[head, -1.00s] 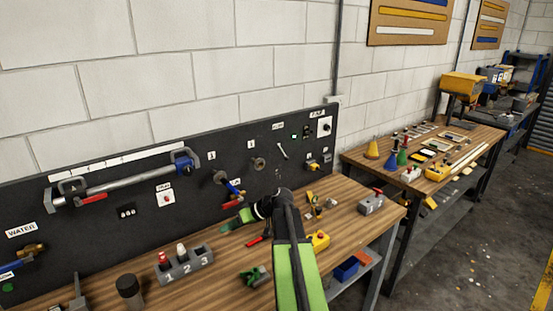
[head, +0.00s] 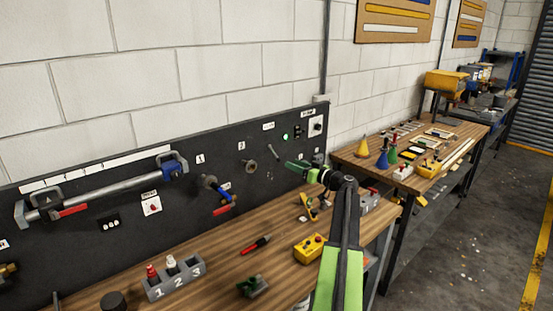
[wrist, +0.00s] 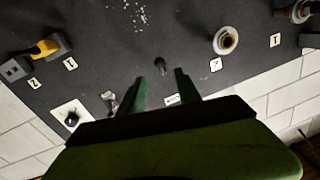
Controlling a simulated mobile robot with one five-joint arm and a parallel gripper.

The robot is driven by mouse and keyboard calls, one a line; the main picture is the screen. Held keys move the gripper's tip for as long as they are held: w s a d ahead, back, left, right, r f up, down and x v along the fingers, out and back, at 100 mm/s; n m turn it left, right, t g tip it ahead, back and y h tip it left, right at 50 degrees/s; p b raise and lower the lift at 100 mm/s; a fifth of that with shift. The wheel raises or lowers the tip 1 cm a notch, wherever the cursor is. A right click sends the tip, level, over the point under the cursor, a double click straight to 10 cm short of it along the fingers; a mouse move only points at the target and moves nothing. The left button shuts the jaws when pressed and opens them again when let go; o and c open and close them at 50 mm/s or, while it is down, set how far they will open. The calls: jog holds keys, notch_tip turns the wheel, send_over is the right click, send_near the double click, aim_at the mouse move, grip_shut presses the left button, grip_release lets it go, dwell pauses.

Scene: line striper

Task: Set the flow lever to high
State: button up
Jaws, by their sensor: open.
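The flow lever (head: 273,152) is a small grey handle on the dark panel, under a small white label (head: 268,126) too small to read. In the head view it slants from upper left to lower right. In the wrist view the lever (wrist: 160,65) shows nearly end-on, just beyond the fingertips. My gripper (head: 290,164) has green fingers pointing at the panel, just right of and below the lever in the head view. In the wrist view my gripper (wrist: 160,76) is open, fingers spread either side of the lever's line. No contact is visible.
A round fitting (head: 250,166) is left of the lever. A yellow-handled part (wrist: 46,47) shows in the wrist view. A yellow button box (head: 310,247) and red pen (head: 257,244) lie on the bench.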

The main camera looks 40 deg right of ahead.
aim_at(277, 157)
jog(key=w, duration=1)
jog(key=shift+a, duration=0.2)
jog(key=shift+c, duration=0.2)
grip_shut()
dwell(0.6)
